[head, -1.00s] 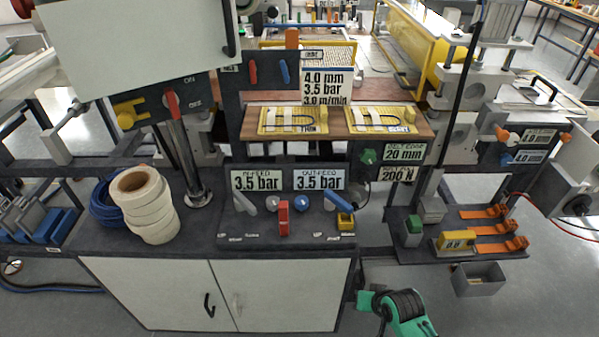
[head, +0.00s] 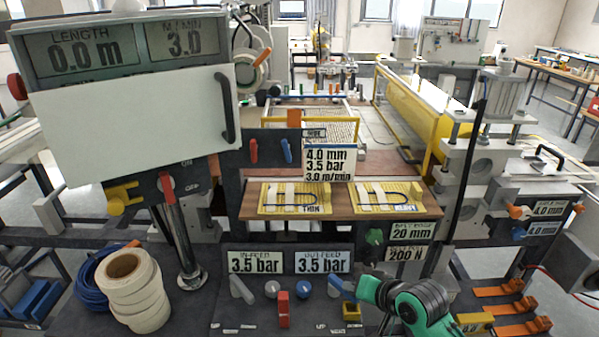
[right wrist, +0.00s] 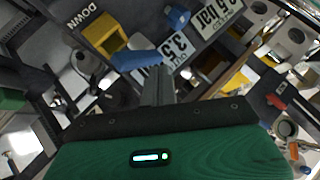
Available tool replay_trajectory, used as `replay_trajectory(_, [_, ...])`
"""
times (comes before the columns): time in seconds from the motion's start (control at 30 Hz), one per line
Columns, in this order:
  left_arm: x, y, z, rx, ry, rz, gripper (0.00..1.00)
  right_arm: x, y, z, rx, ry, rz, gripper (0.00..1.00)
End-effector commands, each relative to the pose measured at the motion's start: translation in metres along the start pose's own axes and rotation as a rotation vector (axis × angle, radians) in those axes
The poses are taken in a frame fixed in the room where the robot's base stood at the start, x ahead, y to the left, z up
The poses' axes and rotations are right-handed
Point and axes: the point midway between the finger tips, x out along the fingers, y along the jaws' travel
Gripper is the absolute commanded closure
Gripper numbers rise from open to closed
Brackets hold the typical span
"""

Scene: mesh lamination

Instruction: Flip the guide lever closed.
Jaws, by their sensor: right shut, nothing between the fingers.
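An orange block-like handle (head: 294,118) stands beside a small label plate (head: 314,133) at the back of the machine. The label is too small to read surely, and I cannot tell whether this handle is the guide lever. A red lever (head: 253,150) and a blue lever (head: 286,150) sit on the dark panel to its left. My right gripper (right wrist: 157,85) is shut and empty, above the front console. In the right wrist view a blue lever (right wrist: 135,60) and a yellow block (right wrist: 105,35) lie just beyond its fingers. My left gripper is not in view.
The front console carries a red lever (head: 283,308) and pressure displays (head: 323,262). White tape rolls (head: 134,290) sit at left. A dark upright pole (head: 462,190) rises right of the shelf. A large white-covered display (head: 130,120) blocks the upper left.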

Motion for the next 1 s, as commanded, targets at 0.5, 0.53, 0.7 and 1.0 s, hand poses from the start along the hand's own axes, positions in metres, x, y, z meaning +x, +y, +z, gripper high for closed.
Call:
replay_trajectory(0.5, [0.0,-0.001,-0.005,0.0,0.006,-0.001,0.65,-0.009,-0.103,-0.168,0.297,0.087,-0.297,1.0])
replay_trajectory(0.53, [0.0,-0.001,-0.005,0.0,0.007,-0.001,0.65,-0.012,-0.109,-0.177,0.316,0.089,-0.314,1.0])
replay_trajectory(0.7, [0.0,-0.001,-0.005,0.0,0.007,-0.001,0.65,-0.029,-0.139,-0.225,0.412,0.095,-0.399,1.0])
replay_trajectory(1.0, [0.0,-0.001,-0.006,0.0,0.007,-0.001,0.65,-0.048,-0.164,-0.264,0.5,0.093,-0.473,1.0])
